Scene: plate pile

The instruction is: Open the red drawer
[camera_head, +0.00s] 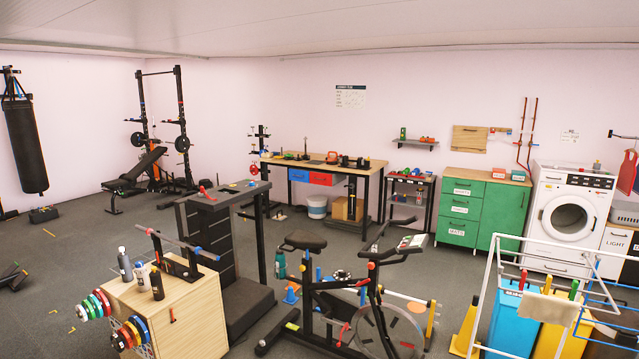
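The red drawer (321,179) is in the head view, under the top of a wooden workbench (373,164) against the back wall. It looks shut, its front about level with the blue drawer (299,175) just to its left. Its handle is too small to make out clearly. My gripper and arm are not in view.
An exercise bike (372,310), a dark treadmill-like machine (243,302) and a wooden box with weights (195,305) stand in front. A bucket (317,207) and a cardboard box (347,208) sit under the bench. Grey floor (80,245) is open at left.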

